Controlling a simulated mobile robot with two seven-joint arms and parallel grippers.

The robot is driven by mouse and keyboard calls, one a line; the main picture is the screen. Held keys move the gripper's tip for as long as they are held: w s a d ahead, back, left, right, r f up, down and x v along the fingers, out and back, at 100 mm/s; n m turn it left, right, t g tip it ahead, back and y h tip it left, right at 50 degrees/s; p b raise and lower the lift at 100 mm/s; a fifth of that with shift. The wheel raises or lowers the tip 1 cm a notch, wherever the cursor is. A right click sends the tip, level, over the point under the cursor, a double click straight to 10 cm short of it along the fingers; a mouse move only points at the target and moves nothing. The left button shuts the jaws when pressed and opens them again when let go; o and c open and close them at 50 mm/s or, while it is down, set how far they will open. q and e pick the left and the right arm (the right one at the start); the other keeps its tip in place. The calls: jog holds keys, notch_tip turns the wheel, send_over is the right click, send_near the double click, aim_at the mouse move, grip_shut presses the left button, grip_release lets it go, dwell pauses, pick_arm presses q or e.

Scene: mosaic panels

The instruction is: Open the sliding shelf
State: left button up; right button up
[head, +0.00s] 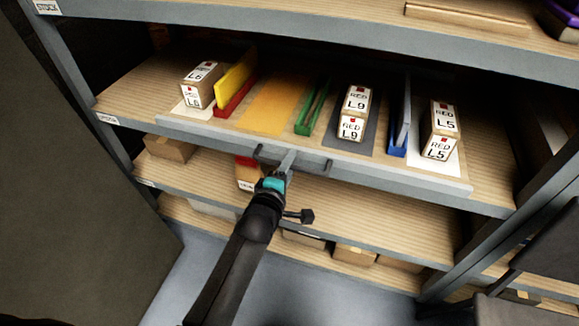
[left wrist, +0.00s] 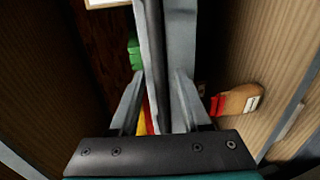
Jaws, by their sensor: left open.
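The sliding shelf (head: 215,131) is a wide board with a grey front edge, and it sits close to the front edge of the fixed shelf under it. A dark bar handle (head: 312,167) is fixed to its front. My left gripper (head: 288,161) is at the middle of this handle, jaws open. In the left wrist view, the dark handle bar (left wrist: 150,45) runs between the two fingers of my left gripper (left wrist: 157,95), with the grey front edge (left wrist: 180,55) beside it. Contact cannot be told. My right gripper is not in view.
Boxes marked L6 (head: 201,83), L9 (head: 354,112) and L5 (head: 440,130) stand on the sliding shelf among coloured dividers. Cartons (head: 171,148) sit on lower shelves. A dark panel (head: 65,190) stands at left, a dark chair-like object (head: 540,270) at right. Grey floor (head: 270,290) is clear in front.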

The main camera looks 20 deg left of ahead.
pick_arm(q)
grip_shut()
dwell(0.4)
dwell(1.1)
